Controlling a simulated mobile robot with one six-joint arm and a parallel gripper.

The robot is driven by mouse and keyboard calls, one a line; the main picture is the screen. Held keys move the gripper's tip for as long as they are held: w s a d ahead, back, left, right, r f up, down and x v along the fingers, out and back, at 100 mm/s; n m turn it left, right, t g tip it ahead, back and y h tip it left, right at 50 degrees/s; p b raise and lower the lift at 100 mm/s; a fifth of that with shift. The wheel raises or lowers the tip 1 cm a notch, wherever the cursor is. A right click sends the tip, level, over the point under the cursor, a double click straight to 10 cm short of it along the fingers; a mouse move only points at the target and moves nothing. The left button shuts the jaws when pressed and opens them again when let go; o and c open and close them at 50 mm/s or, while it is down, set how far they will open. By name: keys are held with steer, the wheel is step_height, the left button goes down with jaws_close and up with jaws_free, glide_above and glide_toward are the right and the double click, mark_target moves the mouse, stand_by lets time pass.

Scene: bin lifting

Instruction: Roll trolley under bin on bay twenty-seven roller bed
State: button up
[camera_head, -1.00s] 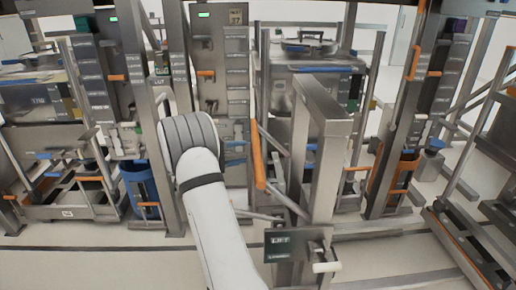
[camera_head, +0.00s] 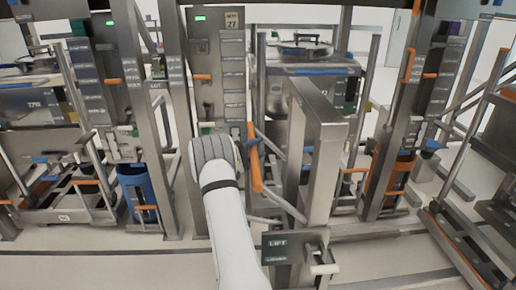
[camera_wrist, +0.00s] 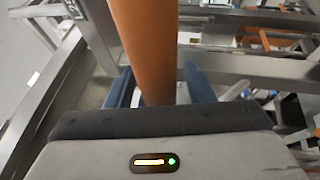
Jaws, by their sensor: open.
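The trolley appears to be the tall steel frame (camera_head: 325,165) in the middle of the head view, with a dark panel (camera_head: 275,247) marked LIFT low at its front. An upright orange handle (camera_head: 254,172) stands just left of it. In the wrist view an orange bar (camera_wrist: 150,45) runs between the two blue fingers of my gripper (camera_wrist: 158,88). The fingers are open, one on each side of the bar. In the head view my gripper is mostly hidden behind my arm. A steel bin (camera_head: 305,88) shows behind the frame, partly hidden; its support is unclear.
A post panel (camera_head: 233,75) with a sign reading 27 (camera_head: 234,19) stands behind my arm. A blue tub (camera_head: 137,188) is at left and an orange-rimmed tub (camera_head: 403,170) at right. Steel posts crowd both sides. The pale floor (camera_head: 110,268) in front is clear.

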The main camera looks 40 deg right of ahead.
jaws_close()
stand_by(0.6)
steer(key=shift+d+f, duration=0.1)
